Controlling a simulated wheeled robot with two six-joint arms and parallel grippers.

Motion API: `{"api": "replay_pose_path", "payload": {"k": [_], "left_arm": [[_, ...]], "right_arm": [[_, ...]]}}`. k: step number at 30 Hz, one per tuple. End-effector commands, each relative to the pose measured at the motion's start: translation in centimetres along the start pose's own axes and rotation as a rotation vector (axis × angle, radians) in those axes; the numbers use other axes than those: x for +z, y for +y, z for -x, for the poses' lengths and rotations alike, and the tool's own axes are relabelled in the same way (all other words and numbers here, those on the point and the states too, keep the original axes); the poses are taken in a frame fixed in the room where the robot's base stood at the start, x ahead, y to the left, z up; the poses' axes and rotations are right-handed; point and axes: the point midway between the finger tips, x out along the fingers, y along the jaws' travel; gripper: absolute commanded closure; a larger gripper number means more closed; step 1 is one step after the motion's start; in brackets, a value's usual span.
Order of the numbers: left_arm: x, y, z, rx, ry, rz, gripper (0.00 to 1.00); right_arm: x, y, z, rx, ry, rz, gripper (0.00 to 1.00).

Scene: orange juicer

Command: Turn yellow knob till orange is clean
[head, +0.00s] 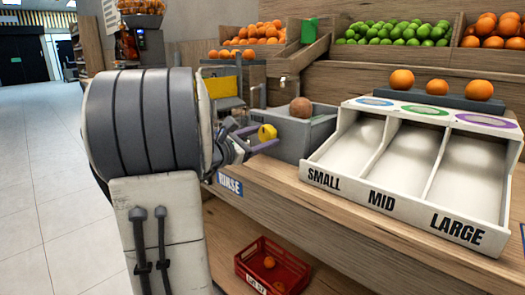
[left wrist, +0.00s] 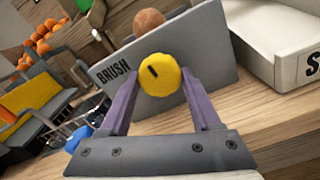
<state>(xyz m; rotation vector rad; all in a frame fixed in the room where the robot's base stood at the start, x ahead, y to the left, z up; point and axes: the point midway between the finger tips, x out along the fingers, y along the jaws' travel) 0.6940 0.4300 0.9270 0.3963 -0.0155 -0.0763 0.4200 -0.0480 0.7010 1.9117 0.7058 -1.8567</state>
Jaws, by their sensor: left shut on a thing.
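The yellow knob (left wrist: 160,75) is round with a short black mark and sits on the front of the grey box labelled BRUSH (left wrist: 200,50). It also shows in the head view (head: 267,132). My left gripper (left wrist: 160,90) has its two purple fingers on either side of the knob and is shut on it. A brownish orange (left wrist: 148,22) rests at the top of the box, its lower part hidden by the box wall; it also shows in the head view (head: 301,107). My right gripper is in neither view.
A white sorting tray (head: 400,185) marked SMALL, MID and LARGE stands right of the box, with three oranges behind its lanes. A red crate (head: 270,268) is on the lower shelf. A yellow and grey unit (head: 222,87) stands beyond my arm.

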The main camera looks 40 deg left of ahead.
Motion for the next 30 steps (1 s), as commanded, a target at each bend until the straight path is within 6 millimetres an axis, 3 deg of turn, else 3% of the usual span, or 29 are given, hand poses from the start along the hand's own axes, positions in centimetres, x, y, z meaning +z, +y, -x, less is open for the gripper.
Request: {"api": "replay_pose_path", "payload": {"k": [1,15,21,30], "left_arm": [[-0.7,-0.3,0.0,-0.001,-0.003,-0.051,0.92],[-0.6,-0.2,0.0,-0.001,-0.001,-0.466,0.92],[-0.4,-0.1,0.0,-0.003,0.000,-0.584,0.92],[-0.1,0.0,0.0,-0.004,0.001,-0.674,0.92]], "right_arm": [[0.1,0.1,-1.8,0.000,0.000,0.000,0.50],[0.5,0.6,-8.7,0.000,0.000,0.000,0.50],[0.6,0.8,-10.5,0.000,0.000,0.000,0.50],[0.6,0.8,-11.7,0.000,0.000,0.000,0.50]]}}
